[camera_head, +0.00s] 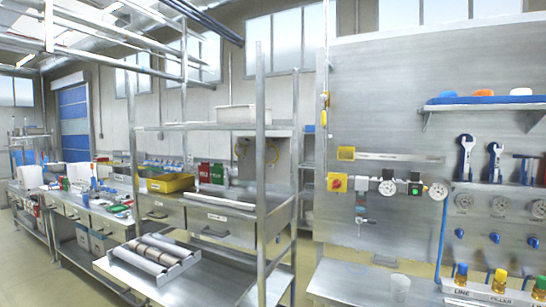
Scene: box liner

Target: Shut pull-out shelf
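The pull-out shelf (208,279) is a flat grey metal tray low on the steel rack (262,150), in the centre-left of the head view. It juts out toward the lower left, past the front of the rack. Several grey and brown rolls (160,250) lie side by side in a holder on its left part. The shelf's lower front edge runs close to the bottom of the picture. Neither of my grippers shows in this view.
Two closed drawers (222,224) sit above the shelf. A long bench (75,205) with bins and tools runs to the left. A steel panel (400,110) with gauges and wrenches stands at the right, with bottles (499,281) below. Open floor (35,270) shows at lower left.

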